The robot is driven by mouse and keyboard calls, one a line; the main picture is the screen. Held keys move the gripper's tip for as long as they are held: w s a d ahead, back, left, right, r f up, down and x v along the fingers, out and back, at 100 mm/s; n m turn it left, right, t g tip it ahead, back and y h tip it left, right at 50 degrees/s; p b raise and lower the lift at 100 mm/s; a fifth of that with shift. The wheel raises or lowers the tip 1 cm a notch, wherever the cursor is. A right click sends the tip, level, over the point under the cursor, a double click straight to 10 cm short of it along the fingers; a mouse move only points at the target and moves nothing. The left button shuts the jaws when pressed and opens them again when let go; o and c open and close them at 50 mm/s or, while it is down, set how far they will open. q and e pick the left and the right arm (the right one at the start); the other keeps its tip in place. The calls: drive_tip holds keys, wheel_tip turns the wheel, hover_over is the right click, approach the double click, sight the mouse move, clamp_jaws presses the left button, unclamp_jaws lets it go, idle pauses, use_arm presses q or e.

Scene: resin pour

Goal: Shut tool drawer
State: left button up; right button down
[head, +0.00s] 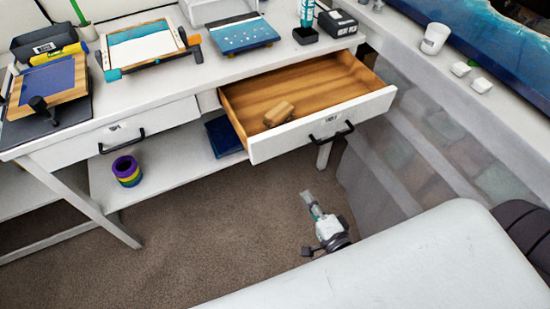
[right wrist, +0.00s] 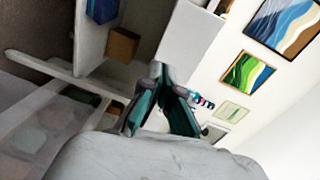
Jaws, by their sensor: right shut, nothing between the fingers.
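The tool drawer (head: 285,144) under the right part of the white workbench is pulled well out. It has a white front with a label, a black bar handle (head: 331,134) and a wooden inside. A small wooden block (head: 279,113) lies in it near the front. My right gripper (head: 308,198) is below and in front of the drawer in the head view, apart from the handle. Its fingers (right wrist: 160,72) also show in the right wrist view, shut and empty. My left gripper is not in view.
A second drawer (head: 115,138) at the left is shut. Frames and tools stand on the workbench (head: 214,69). A counter with cups stands right. Carpet (head: 215,220) in front is clear.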

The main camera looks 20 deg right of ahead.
wheel_tip(320, 180, up, 4)
drive_tip(key=m+t, duration=0.1)
drive_tip(key=p, duration=0.2)
approach(279, 145)
drive_tip(key=w, duration=0.7)
drive_tip(key=shift+w+a, duration=0.2)
drive_tip(key=shift+a, duration=0.15)
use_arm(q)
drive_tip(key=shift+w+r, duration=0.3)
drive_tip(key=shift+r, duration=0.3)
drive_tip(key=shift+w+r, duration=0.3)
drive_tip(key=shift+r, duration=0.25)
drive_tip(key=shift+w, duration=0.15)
use_arm(e)
drive_tip(key=shift+w, duration=0.1)
